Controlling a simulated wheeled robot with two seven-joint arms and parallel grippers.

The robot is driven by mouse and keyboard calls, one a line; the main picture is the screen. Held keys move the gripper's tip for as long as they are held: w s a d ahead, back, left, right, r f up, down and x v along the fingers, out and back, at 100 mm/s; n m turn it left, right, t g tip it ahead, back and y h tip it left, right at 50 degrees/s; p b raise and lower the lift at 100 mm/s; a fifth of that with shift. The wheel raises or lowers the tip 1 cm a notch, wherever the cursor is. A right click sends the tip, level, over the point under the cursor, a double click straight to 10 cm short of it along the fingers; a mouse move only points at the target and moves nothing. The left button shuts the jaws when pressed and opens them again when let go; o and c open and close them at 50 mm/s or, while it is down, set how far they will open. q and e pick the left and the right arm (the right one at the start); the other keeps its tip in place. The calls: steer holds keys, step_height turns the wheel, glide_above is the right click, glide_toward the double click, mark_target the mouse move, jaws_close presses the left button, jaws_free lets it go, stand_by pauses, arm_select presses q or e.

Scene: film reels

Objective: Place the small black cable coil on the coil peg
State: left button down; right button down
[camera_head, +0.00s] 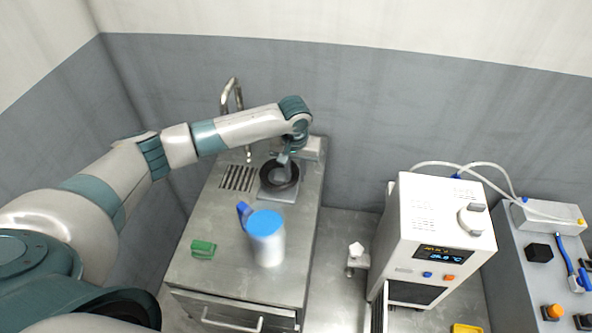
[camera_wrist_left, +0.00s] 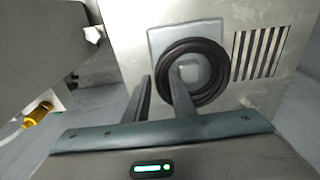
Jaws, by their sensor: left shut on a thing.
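The small black cable coil (camera_head: 280,186) is a dark ring over a light grey square plate on the metal counter. It also shows in the left wrist view (camera_wrist_left: 212,91), where a grey shape, seemingly the coil peg (camera_wrist_left: 190,72), shows inside the ring. I cannot tell whether the coil rests on the plate or is held just above it. My left gripper (camera_head: 284,158) reaches down at the coil's far side. In the left wrist view its fingers (camera_wrist_left: 160,76) straddle the coil's rim, one inside the ring and one outside, shut on it. My right gripper is not in view.
A tap (camera_head: 232,90) and drain slots (camera_head: 238,178) lie left of the plate. A blue-lidded container (camera_head: 267,245) and a green block (camera_head: 203,249) stand nearer on the counter (camera_head: 225,275). A white machine (camera_head: 430,225) stands to the right.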

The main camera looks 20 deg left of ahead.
arm_select(q)
steer(key=c, duration=1.5)
jaws_free()
steer(key=shift+w+r, duration=0.1)
steer(key=shift+r, duration=0.05)
steer(key=shift+a+r+b, duration=0.1)
steer(key=shift+r+b, duration=0.25)
steer(key=shift+r, duration=0.1)
steer(key=r, duration=0.4)
steer(key=s+r+b, duration=0.1)
steer(key=r, duration=0.3)
steer(key=r+b, duration=0.1)
steer(key=r, duration=0.3)
steer(key=shift+s+d, duration=0.2)
steer(key=shift+d, duration=0.1)
